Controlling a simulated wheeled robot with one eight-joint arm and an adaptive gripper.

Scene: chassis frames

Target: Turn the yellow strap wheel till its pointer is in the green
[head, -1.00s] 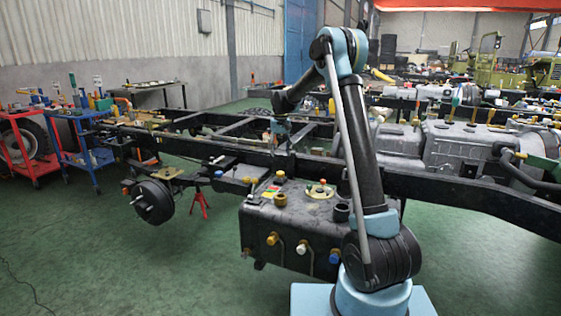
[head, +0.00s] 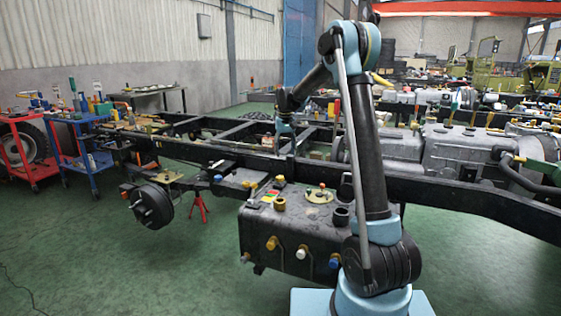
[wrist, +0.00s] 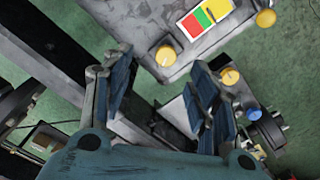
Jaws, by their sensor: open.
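A yellow wheel-like knob (wrist: 165,55) sits on the grey tank top by a label (wrist: 207,17) with red, green and yellow fields in the wrist view. A second yellow knob (wrist: 265,18) is on the label's other side. I cannot tell which knob is the strap wheel, and no pointer is clear. In the head view the label (head: 270,194) lies between two yellow knobs, one behind (head: 279,181) and one in front (head: 279,204). My gripper (wrist: 159,61) is open and empty. The nearer knob shows between its fingertips, apparently below them. My gripper (head: 285,148) hangs above the chassis rail in the head view.
The black tank (head: 290,230) has several coloured caps on its front. The long chassis rail (head: 430,188) runs behind it. Another yellow knob (wrist: 230,75) and a blue cap (wrist: 254,114) show right of my fingers. Green floor is open at the front left.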

